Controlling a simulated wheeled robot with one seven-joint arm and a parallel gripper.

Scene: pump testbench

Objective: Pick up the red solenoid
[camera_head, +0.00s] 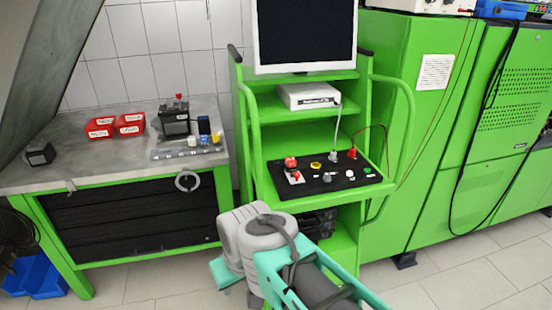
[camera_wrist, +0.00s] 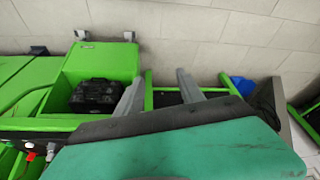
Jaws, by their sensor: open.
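I cannot tell for sure which thing is the red solenoid. A small red part (camera_head: 179,98) sits on top of a black device (camera_head: 174,122) on the workbench at left. On the trolley's black panel (camera_head: 335,180) in the middle, there is a red part (camera_head: 290,162) over a white plate and another red part (camera_head: 352,153). My gripper (camera_wrist: 160,90) is open and empty, its two grey fingers apart in the wrist view, clear of these parts. My arm shows low in the head view, below the panel.
Two red bins (camera_head: 101,128) and small blue, white and yellow parts are on the workbench (camera_head: 70,171). The green trolley (camera_head: 256,130) carries a monitor (camera_head: 305,35) and white box (camera_head: 308,96). A black crate (camera_wrist: 96,95) shows in the wrist view. Green cabinets stand right.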

